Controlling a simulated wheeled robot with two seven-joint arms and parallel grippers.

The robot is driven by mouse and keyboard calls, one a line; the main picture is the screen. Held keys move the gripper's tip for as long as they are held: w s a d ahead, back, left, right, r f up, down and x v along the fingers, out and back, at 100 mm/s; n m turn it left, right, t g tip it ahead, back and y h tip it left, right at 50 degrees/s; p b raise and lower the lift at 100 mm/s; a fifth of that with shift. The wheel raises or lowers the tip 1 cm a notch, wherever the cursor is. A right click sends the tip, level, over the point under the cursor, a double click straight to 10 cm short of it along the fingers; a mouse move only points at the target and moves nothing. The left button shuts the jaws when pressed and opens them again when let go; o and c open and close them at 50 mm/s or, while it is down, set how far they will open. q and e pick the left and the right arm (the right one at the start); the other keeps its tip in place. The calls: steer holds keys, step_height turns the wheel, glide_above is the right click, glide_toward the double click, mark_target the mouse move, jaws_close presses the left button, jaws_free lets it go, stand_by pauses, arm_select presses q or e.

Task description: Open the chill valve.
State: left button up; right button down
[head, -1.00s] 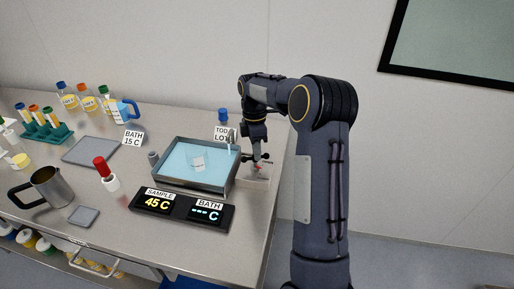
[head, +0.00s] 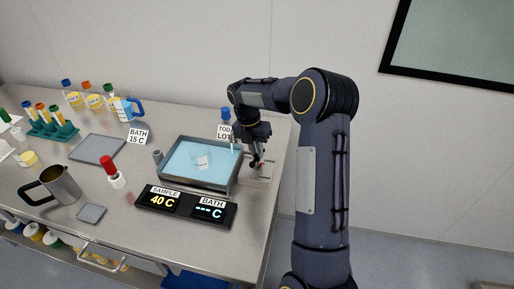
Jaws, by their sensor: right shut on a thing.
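The chill valve (head: 262,171) stands on a small pale base at the right side of the water bath (head: 208,187). The display (head: 185,206) in front of the bath reads SAMPLE 40 C and BATH with dashes. My left gripper is out of view.
A blue-capped bottle and a lot card (head: 224,132) stand behind the bath, close to my right gripper. A red-capped bottle (head: 112,172), a steel mug (head: 60,187) and a grey tray (head: 97,149) are to the left. The bench's right edge lies just beyond the valve.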

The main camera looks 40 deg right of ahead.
steer(key=shift+a+n, duration=0.1)
steer(key=shift+n, duration=1.1)
steer(key=shift+p, duration=0.3)
steer(key=c, duration=1.5)
jaws_free()
steer(key=shift+o, duration=0.2)
step_height(320, 180, up, 8)
steer(key=w+a+b, duration=0.1)
steer(key=shift+w+f, duration=0.15)
